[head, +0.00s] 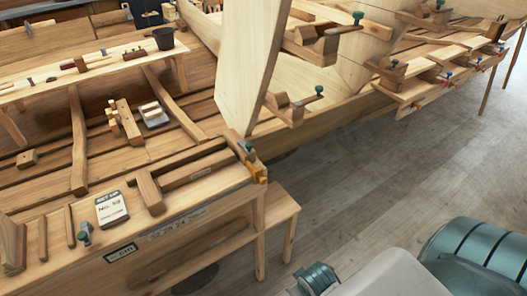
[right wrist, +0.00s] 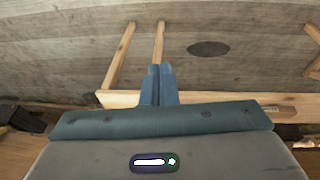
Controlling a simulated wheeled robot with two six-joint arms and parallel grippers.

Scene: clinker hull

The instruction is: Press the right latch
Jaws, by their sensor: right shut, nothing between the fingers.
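I cannot make out for certain which part is the right latch. A small teal-topped fitting (head: 249,148) stands at the right corner of the wooden bench, above an orange-yellow block (head: 258,174). Another teal fitting (head: 84,236) is at the bench's front left. My right gripper shows in the right wrist view (right wrist: 158,72). Its two blue fingers are together with nothing between them, pointing over the floor and a pale wooden stand. It appears apart from any fitting. My left gripper is in neither view.
A low wooden stool (head: 280,210) stands at the bench's right end. The planked hull with several clamps fills the back. The grey floor (head: 365,190) at right is clear.

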